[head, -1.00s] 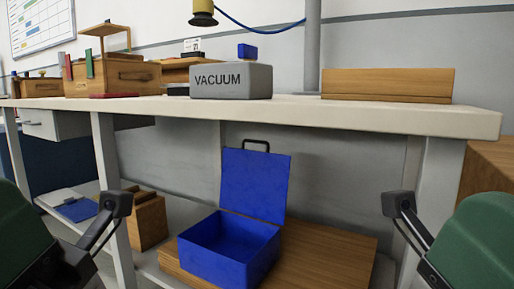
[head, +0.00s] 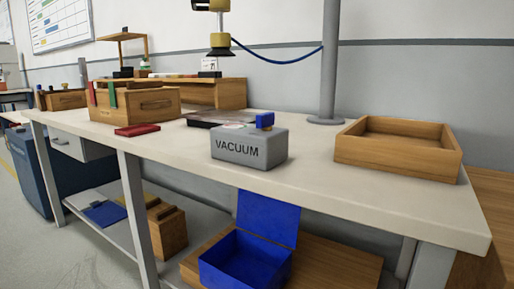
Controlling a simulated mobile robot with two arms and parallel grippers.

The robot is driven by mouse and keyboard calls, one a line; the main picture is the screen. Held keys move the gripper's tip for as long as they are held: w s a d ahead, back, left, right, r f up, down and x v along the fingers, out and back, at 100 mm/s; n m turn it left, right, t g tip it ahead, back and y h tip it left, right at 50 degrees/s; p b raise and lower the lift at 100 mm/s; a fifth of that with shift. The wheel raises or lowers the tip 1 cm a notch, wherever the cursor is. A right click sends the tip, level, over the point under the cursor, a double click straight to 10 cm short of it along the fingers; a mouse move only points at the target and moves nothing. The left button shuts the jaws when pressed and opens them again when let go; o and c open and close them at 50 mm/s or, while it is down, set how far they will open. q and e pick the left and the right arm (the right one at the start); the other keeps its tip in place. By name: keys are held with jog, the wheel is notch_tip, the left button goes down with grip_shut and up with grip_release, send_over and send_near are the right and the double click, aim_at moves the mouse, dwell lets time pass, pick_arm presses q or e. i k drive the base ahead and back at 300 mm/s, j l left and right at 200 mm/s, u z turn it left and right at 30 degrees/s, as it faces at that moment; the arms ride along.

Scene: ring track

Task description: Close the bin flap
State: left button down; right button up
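An open blue box (head: 245,264) sits on a wooden board on the lower shelf under the bench. Its blue lid (head: 268,217) stands up at the back, hinged open, and the lid's top is hidden by the bench edge. The front of the box is cut off by the bottom of the picture. A dark blue bin-like cabinet (head: 72,175) stands at the left under the bench; no flap can be made out on it. I cannot tell which of the two is the task's bin. Neither of my grippers is in view.
On the bench (head: 330,195) stand a grey box marked VACUUM (head: 248,148) with a blue part on top, an open wooden tray (head: 397,160), a wooden toolbox (head: 135,103) and a red block (head: 137,130). A grey post (head: 330,60) rises behind. Floor is clear at lower left.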

aim_at(272, 220)
jog(key=j+z, duration=0.1)
jog(key=z, duration=0.25)
jog(key=j+z, duration=0.15)
jog(key=z, duration=0.25)
jog(key=j+z, duration=0.1)
jog(key=z, duration=0.25)
jog(key=j+z, duration=0.2)
jog(key=j, duration=0.3)
jog(key=j+z, duration=0.25)
jog(key=j, duration=0.3)
jog(key=k+j+z, duration=0.2)
jog(key=j, duration=0.3)
jog(key=j+z, duration=0.25)
jog(key=j, duration=0.25)
jog(key=i+j, duration=0.15)
jog(key=j, duration=0.2)
jog(key=i+j, duration=0.15)
jog(key=j, duration=0.15)
jog(key=i+j, duration=0.1)
jog(key=j, duration=0.25)
